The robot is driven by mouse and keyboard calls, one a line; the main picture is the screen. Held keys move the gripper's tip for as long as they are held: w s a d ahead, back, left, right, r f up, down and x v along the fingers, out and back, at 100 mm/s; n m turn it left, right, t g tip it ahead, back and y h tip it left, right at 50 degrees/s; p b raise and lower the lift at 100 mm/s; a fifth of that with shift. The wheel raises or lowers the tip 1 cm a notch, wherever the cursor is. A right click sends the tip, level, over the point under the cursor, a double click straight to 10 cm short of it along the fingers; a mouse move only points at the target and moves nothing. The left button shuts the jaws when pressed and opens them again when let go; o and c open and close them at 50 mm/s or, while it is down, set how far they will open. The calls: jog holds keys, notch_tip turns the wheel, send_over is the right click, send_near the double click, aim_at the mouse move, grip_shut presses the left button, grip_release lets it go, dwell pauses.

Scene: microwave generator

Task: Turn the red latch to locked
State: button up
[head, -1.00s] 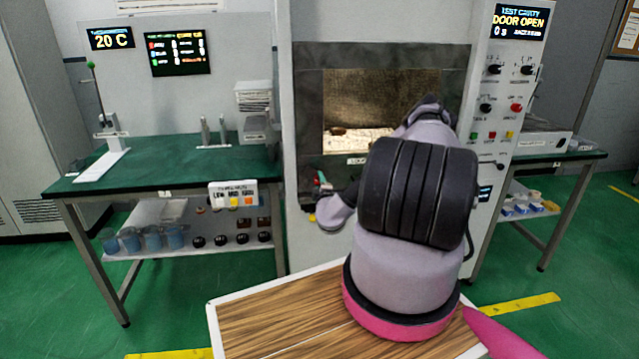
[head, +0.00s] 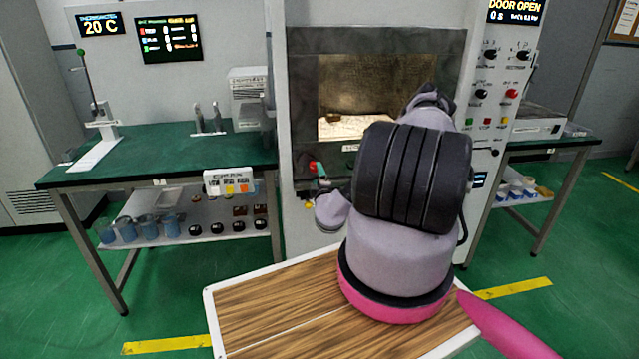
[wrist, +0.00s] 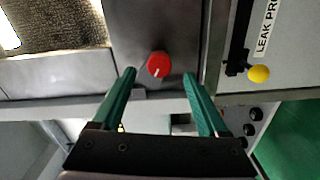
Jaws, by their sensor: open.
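The red latch (wrist: 159,65) is a round red knob with a small white mark near its lower edge, on a dark grey metal panel in the wrist view. In the head view the latch (head: 312,166) is a small red spot at the lower left of the open cavity. My gripper (wrist: 159,75) has two green fingers spread to either side of the knob's lower part. The fingers appear apart from the knob, and nothing is held between them. In the head view my arm hides most of the gripper.
The generator's lit cavity (head: 365,95) is open, and its display (head: 516,12) reads DOOR OPEN. A yellow knob (wrist: 259,74) sits right of the latch in the wrist view. A green-topped bench (head: 165,160) stands left of the generator.

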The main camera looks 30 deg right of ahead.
jog(key=v, duration=0.5)
dwell(0.3)
